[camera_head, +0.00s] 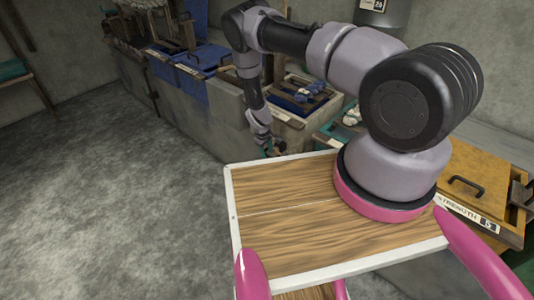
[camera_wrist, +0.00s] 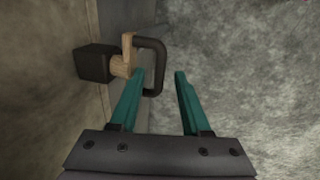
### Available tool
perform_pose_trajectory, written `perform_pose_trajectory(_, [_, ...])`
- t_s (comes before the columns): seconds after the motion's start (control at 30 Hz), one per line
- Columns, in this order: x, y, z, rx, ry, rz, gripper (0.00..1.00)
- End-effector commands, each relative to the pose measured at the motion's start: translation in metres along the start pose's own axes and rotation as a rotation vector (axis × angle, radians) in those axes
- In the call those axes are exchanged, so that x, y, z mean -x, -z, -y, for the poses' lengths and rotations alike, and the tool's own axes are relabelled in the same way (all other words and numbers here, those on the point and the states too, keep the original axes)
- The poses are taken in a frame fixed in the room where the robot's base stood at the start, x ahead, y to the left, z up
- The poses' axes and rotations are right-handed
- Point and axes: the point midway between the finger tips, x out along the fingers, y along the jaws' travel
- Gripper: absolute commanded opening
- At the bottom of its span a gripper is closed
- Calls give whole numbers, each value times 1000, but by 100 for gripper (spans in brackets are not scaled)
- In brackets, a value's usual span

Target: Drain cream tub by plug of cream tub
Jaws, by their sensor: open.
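The wrist view shows a plug-like fitting on a stone wall face. It has a dark block (camera_wrist: 95,63), a short wooden piece (camera_wrist: 124,58) and a dark looped handle (camera_wrist: 158,66). My gripper (camera_wrist: 159,78) is open, with two teal fingers pointing at the handle. The handle's outer bar lies between the fingertips in the picture, and the left finger overlaps the loop's opening. I cannot tell whether they touch. In the head view my gripper (camera_head: 275,149) is small, low beside the tub row. Which tub is the cream one is unclear there, and the plug cannot be made out.
A wooden board with a white rim (camera_head: 290,205) is in front, on my body. A tub with blue contents (camera_head: 300,95) stands behind my gripper. A yellow lid with a dark handle (camera_head: 480,178) is at right. The concrete floor (camera_head: 110,190) is clear at left.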

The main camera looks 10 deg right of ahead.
Motion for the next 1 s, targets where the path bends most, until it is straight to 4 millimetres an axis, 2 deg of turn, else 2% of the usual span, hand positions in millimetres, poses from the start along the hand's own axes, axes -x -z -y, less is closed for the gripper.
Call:
perform_pose_trajectory(0.33, [-4,0,0,-1,0,-1,47])
perform_pose_trajectory(0.4, [-4,0,0,-1,0,-1,20])
perform_pose_trajectory(0.47, [-4,0,0,-1,0,-1,0])
perform_pose_trajectory(1.0, [-4,0,0,-1,0,0,0])
